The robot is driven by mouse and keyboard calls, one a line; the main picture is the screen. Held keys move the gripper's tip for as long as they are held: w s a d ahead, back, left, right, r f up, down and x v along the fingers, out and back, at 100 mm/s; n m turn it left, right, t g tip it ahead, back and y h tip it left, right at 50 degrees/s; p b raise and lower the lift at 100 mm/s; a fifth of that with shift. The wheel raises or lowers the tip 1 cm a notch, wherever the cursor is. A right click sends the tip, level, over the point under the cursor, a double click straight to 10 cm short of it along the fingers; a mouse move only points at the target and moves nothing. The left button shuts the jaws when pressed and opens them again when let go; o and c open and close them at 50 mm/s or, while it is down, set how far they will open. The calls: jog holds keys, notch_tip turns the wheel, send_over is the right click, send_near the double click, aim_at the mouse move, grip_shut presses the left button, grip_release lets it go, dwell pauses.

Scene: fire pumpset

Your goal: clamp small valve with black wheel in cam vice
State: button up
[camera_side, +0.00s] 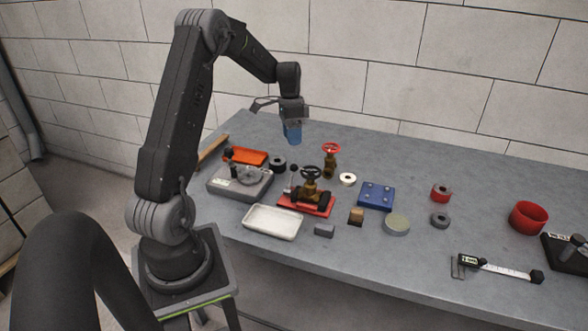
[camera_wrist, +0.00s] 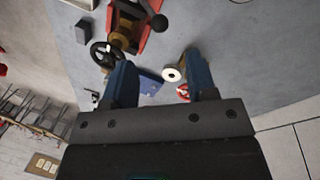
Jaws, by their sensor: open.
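The small valve with the black wheel (camera_side: 312,172) has a brass body and stands upright in the red cam vice (camera_side: 322,211), between its dark jaws. Whether the jaws press on it, I cannot tell. A lever with a black ball knob (camera_side: 293,168) rises at the vice's left. In the wrist view the black wheel (camera_wrist: 105,53), brass body (camera_wrist: 122,38) and ball knob (camera_wrist: 159,23) show at the upper left; the vice is cut off by the top edge. My gripper (camera_side: 292,135), with blue fingers, is open and empty, above and behind the vice. It also shows in the wrist view (camera_wrist: 162,78).
A brass valve with a red wheel (camera_side: 330,160) and a white ring (camera_side: 347,179) stand behind the vice. A blue plate (camera_side: 376,196) is at its right, a white tray (camera_side: 272,220) in front, a grey fixture (camera_side: 240,184) at left. The table's back right is clear.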

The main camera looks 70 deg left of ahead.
aim_at(294, 168)
jog(key=f, duration=0.3)
jog(key=d+f, duration=0.1)
jog(key=f, duration=0.3)
jog(key=d+f, duration=0.1)
jog(key=f, duration=0.2)
jog(key=shift+s+f, duration=0.2)
jog(key=shift+f, duration=0.1)
jog(key=shift+c, duration=0.3)
grip_shut()
